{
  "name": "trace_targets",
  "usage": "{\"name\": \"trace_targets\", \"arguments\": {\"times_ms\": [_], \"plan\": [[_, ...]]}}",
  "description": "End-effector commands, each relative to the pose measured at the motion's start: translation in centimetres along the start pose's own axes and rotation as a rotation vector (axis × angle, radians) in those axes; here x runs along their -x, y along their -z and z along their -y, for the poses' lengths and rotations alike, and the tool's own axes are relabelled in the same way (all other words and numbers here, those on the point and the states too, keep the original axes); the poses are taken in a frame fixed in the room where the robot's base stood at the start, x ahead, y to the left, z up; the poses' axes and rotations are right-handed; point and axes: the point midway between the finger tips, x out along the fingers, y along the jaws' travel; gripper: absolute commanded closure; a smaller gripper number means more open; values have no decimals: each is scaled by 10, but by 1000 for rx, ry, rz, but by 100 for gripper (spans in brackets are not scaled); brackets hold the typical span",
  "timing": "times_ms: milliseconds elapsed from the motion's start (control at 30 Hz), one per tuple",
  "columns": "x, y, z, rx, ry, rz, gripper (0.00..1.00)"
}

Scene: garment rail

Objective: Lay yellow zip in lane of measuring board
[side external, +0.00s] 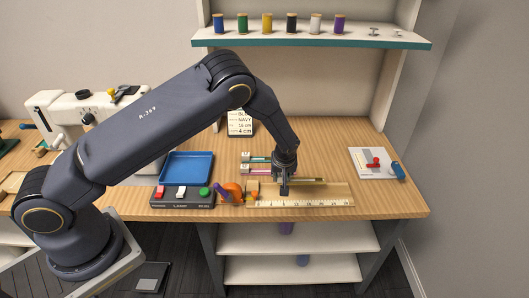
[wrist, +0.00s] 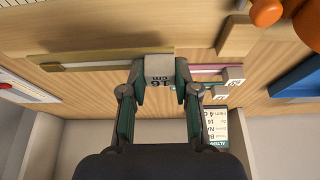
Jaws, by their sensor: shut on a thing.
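My gripper (wrist: 160,75) is shut on the grey tag marked 16 cm (wrist: 159,70), with one finger on each side. The yellow zip, a long olive-yellow strip (wrist: 95,58), runs out to the left of the tag in the wrist view. In the side view it shows as a thin strip (side external: 313,180) right of my gripper (side external: 284,191), near the back edge of the measuring board (side external: 330,198). I cannot tell whether the zip touches the board. The board is pale wood with a ruled scale along its front. My gripper hides part of the board.
A pink zip (wrist: 205,70) and a teal zip (side external: 258,160) lie behind the board. An orange object (side external: 233,190) stands at the board's left end, by a button panel (side external: 182,197). A blue tray (side external: 187,167) is behind the panel. A white pad (side external: 375,163) lies at right.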

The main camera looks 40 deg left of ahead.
Motion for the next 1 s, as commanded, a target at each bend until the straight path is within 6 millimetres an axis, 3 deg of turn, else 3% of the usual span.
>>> {"name": "trace_targets", "arguments": {"times_ms": [200, 567, 600, 833, 1000], "plan": [[-28, -11, -1, -1, 1, 0, 100], [-31, -13, 0, 0, 1, 0, 100], [-32, -13, 0, 0, 1, 0, 69], [-31, -13, 0, 0, 0, 0, 45], [-31, -13, 0, 0, 0, 0, 45]]}}
